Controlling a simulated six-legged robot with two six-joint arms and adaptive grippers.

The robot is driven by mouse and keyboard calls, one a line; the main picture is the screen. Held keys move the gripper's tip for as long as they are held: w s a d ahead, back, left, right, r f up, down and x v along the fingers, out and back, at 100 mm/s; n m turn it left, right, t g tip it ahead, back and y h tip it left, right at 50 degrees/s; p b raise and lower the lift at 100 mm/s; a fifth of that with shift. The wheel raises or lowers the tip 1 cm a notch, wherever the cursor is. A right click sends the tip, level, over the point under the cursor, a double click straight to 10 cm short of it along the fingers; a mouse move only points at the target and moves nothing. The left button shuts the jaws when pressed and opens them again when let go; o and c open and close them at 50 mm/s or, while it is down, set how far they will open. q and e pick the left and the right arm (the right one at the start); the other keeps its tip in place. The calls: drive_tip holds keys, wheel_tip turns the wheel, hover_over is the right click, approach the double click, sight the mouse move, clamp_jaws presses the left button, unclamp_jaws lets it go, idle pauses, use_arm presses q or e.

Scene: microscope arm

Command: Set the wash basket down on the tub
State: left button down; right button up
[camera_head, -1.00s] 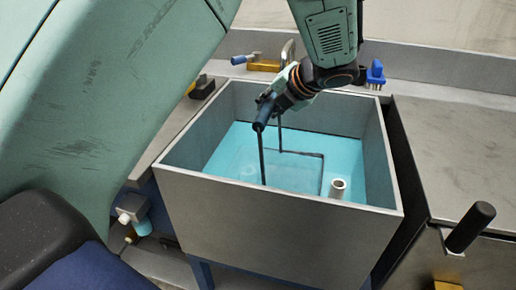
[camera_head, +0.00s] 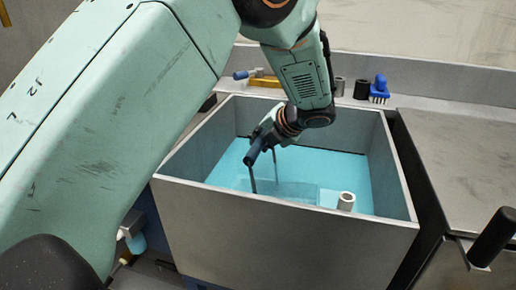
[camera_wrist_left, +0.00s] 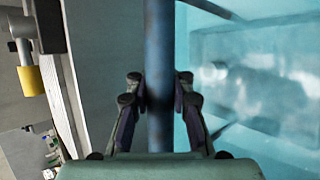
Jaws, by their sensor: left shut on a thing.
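The tub (camera_head: 280,232) is a grey, open-topped metal box holding light blue liquid. My left gripper (camera_head: 267,142) is over the tub, shut on the blue bar handle of the wash basket (camera_head: 254,152). In the left wrist view the bar (camera_wrist_left: 159,35) runs between the fingers (camera_wrist_left: 159,88). Dark rods drop from the handle into the liquid. The lower part of the basket is under the surface and shows only faintly; whether it touches the tub floor I cannot tell. My right gripper is out of view.
A pale upright pipe (camera_head: 346,201) stands inside the tub near its front right. A blue brush (camera_head: 379,89) and a dark cylinder (camera_head: 362,88) stand on the back ledge. A grey counter with a black-handled lever (camera_head: 492,238) is at the right.

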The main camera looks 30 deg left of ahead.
use_arm(q)
drive_tip(key=shift+a+f+b, duration=0.1)
drive_tip(key=shift+f+b, duration=0.2)
drive_tip(key=shift+f, duration=0.05)
drive_tip(key=shift+s+f, duration=0.1)
drive_tip(key=shift+f, duration=0.2)
drive_tip(key=c, duration=1.6)
unclamp_jaws()
drive_tip(key=shift+f, duration=0.1)
drive_tip(key=shift+c, duration=0.2)
drive_tip(key=o, duration=0.3)
drive_tip(key=shift+o, duration=1.1)
drive_tip(key=shift+r, duration=0.2)
